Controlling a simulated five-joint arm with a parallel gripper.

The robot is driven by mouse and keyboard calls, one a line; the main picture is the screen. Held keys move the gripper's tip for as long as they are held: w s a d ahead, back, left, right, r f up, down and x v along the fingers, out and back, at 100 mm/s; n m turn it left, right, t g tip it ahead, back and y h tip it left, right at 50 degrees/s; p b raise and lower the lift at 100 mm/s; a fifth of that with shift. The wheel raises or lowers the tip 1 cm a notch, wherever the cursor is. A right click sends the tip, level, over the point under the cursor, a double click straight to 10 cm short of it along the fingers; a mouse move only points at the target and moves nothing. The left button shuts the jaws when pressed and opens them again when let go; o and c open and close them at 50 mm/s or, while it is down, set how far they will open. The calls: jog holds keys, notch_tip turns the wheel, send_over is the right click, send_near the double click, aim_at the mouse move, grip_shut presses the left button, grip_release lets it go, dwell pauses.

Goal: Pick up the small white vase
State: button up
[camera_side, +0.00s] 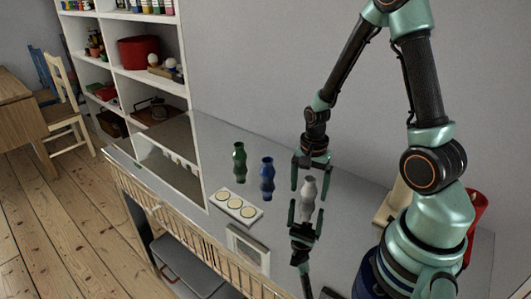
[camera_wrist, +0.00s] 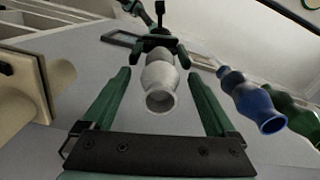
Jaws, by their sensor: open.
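The small white vase (camera_side: 309,186) stands upright on the glossy grey counter (camera_side: 350,195), with its reflection below it. My gripper (camera_side: 310,187) points down over it, one finger on each side. In the wrist view the white vase (camera_wrist: 159,82) shows its round mouth toward the camera, between my open green fingers (camera_wrist: 158,76). There are visible gaps on both sides, and the fingers do not appear to touch it.
A blue vase (camera_side: 267,170) and a green vase (camera_side: 239,153) stand to the left. A white plate with round discs (camera_side: 236,206) and a small frame (camera_side: 247,248) lie nearer the front edge. A red object (camera_side: 476,215) and a beige object (camera_side: 393,205) stand at right.

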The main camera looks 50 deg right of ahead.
aim_at(310, 179)
jog(key=shift+f, duration=0.4)
grip_shut()
jog(key=shift+r, duration=0.15)
notch_tip(310, 179, up, 20)
dwell(0.4)
